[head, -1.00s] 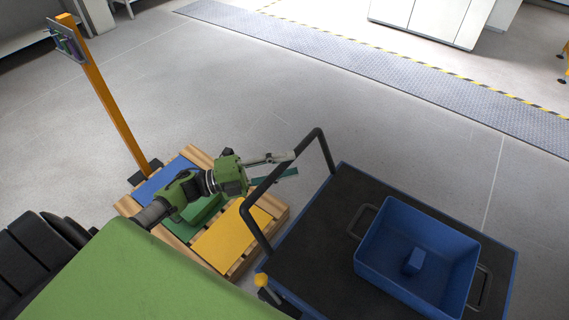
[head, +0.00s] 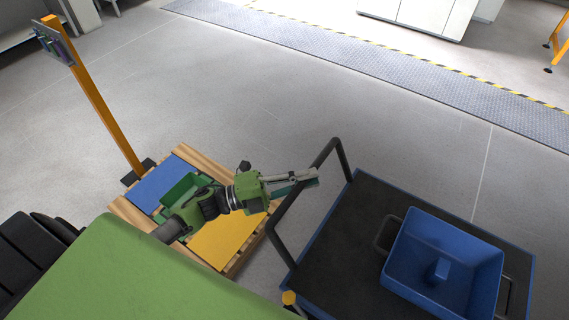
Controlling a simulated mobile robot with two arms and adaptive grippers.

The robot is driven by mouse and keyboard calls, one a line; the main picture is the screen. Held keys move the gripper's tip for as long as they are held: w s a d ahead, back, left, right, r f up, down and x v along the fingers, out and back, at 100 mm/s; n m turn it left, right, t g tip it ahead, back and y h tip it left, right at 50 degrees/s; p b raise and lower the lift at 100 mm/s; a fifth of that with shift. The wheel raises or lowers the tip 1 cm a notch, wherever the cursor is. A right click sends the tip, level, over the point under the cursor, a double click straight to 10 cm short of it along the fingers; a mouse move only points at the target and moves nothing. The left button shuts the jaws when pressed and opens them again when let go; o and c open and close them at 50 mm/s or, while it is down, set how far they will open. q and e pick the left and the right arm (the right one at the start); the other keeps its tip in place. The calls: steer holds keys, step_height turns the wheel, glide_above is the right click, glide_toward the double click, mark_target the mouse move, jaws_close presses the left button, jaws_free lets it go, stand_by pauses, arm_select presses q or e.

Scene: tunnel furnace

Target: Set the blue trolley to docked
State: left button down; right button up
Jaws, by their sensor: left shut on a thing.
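The blue trolley (head: 343,238) stands at the lower right in the head view. It has a dark deck with blue edges and a black push handle (head: 337,146) rising at its left end. My left gripper (head: 304,180) reaches across the handle from the left, its fingers closed together on the handle bar. The fingertips show just beyond the bar. A yellow knob (head: 289,298) stands near the trolley's lower left corner. My right gripper is out of view. No dock is clearly identifiable.
A blue bin (head: 400,255) with a small blue block (head: 441,270) sits on the deck. A wooden pallet (head: 190,152) with coloured panels and a green bin lies left of the trolley, beside an orange post (head: 100,108). Open floor lies beyond, up to a grey striped strip (head: 400,72).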

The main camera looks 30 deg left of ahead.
arm_select(q)
steer(key=s+d, duration=0.1)
steer(key=d, duration=1.1)
steer(key=s+d+b, duration=0.1)
steer(key=s+d, duration=0.1)
steer(key=d, duration=1)
steer(key=s+d+b, duration=0.1)
steer(key=s+d, duration=0.1)
steer(key=d, duration=1)
steer(key=shift+f, duration=0.1)
steer(key=shift+d, duration=0.1)
steer(key=shift+s, duration=0.1)
steer(key=c, duration=2)
jaws_free()
steer(key=shift+o, duration=0.2)
steer(key=shift+d, duration=0.2)
steer(key=shift+a, duration=0.1)
